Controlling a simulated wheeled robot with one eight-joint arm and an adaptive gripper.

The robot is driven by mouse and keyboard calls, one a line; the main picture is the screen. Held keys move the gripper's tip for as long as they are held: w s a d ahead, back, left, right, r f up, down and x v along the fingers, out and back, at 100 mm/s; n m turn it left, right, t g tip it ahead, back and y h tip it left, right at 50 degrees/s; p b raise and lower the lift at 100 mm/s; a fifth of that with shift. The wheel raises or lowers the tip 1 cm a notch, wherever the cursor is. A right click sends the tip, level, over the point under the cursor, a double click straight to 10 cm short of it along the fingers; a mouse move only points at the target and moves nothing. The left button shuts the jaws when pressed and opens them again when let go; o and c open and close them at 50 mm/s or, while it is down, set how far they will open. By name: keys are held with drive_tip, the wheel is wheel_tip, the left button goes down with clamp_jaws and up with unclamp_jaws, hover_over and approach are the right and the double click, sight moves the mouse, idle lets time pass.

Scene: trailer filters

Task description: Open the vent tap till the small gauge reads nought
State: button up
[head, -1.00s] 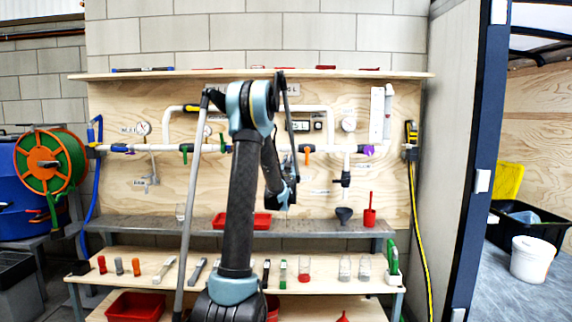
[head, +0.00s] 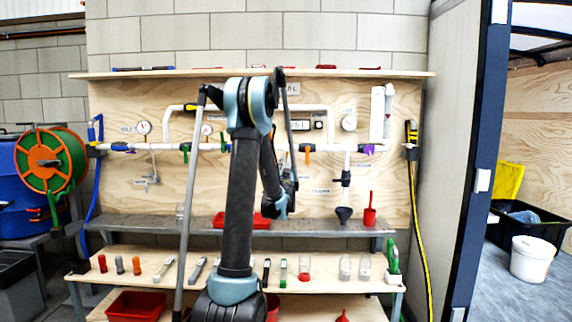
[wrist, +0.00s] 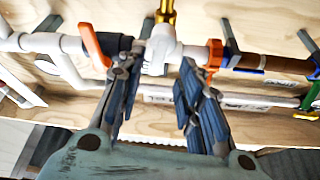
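My gripper (wrist: 165,75) is open in the wrist view, its two dark fingers apart below a white pipe fitting (wrist: 160,50). Nothing shows clearly between the fingers. In the head view it is partly hidden behind my arm. An orange lever (wrist: 94,45) sits on the pipe left of the fingers, and a brass piece (wrist: 166,12) rises above the fitting. Round gauges hang on the board: one at left (head: 143,128), a smaller one (head: 206,129), one at right (head: 348,123). Their readings are too small to tell. I cannot tell which tap is the vent tap.
A plywood board (head: 110,195) carries white pipes (head: 330,147) with coloured levers. A grey shelf (head: 320,228) below holds a red tray (head: 230,222), a dark funnel (head: 344,213) and a red cup (head: 370,216). A hose reel (head: 48,160) stands left, a trailer opening right.

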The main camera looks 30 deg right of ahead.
drive_tip(key=v, duration=0.7)
drive_tip(key=shift+a, duration=0.1)
drive_tip(key=a+f+n+g+y, duration=0.1)
drive_tip(key=a+f+g+y, duration=0.25)
drive_tip(key=a, duration=0.95)
drive_tip(key=s+a+f+n+g+y, duration=0.1)
drive_tip(key=s+a+f+g+y, duration=0.15)
drive_tip(key=a, duration=0.45)
drive_tip(key=s+a+f+n+g+y, duration=0.1)
drive_tip(key=s+a+f+n+y, duration=0.1)
drive_tip(key=s+a+f, duration=0.35)
drive_tip(key=s+a+f+n+g+y, duration=0.2)
drive_tip(key=s+a+f+g, duration=0.2)
drive_tip(key=s+a, duration=0.5)
drive_tip(key=s+a+f+n+g+y, duration=0.3)
drive_tip(key=s+a, duration=0.7)
drive_tip(key=s, duration=0.8)
wheel_tip(320, 180, down, 4)
drive_tip(key=shift+a+g, duration=0.2)
drive_tip(key=shift+g, duration=0.8)
drive_tip(key=shift+s, duration=0.15)
